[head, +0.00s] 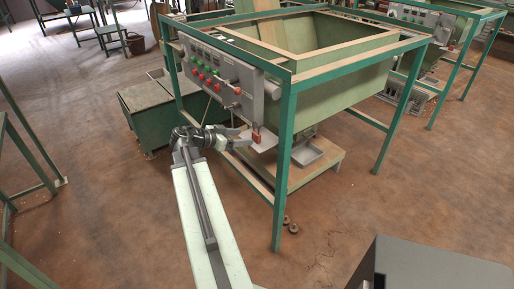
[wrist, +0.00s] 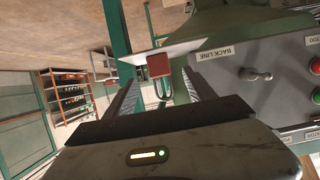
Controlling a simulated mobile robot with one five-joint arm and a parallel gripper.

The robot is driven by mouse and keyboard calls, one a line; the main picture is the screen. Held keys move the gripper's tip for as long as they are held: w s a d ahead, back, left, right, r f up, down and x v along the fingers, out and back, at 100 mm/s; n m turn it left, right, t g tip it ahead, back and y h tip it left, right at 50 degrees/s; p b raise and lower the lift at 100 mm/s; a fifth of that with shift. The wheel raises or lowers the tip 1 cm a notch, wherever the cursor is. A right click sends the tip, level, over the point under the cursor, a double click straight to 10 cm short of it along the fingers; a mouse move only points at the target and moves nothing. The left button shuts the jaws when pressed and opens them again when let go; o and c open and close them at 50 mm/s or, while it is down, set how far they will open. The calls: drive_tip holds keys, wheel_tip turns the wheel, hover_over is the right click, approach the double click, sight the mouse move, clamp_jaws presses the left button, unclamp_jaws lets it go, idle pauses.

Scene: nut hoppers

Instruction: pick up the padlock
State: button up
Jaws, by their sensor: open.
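The padlock (head: 256,131) has a red-brown body and a grey shackle. It stands on a small pale shelf (head: 263,143) below the control panel of the near hopper. In the wrist view, which looks upside down, the padlock (wrist: 159,66) is ahead, with its shackle pointing down the picture and the shelf (wrist: 160,51) above it. My gripper (head: 241,137) reaches toward it from the left. In the wrist view my gripper (wrist: 161,82) is open, one finger on each side of the padlock's line. I cannot tell whether the padlock is between the fingertips.
The grey control panel (head: 212,77) with red and green buttons is just above my gripper, and a toggle switch (wrist: 257,75) shows at right in the wrist view. A green frame leg (head: 285,170) stands right of the shelf. The floor (head: 110,225) at left is open.

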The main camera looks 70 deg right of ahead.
sight(254, 136)
drive_tip(key=shift+b+x, duration=1.4)
drive_tip(key=shift+x, duration=2.55)
drive_tip(key=shift+s+r, duration=0.1)
drive_tip(key=shift+r, duration=0.15)
clamp_jaws()
wheel_tip(254, 136, up, 10)
drive_tip(key=p, duration=1)
drive_tip(key=shift+r, duration=0.1)
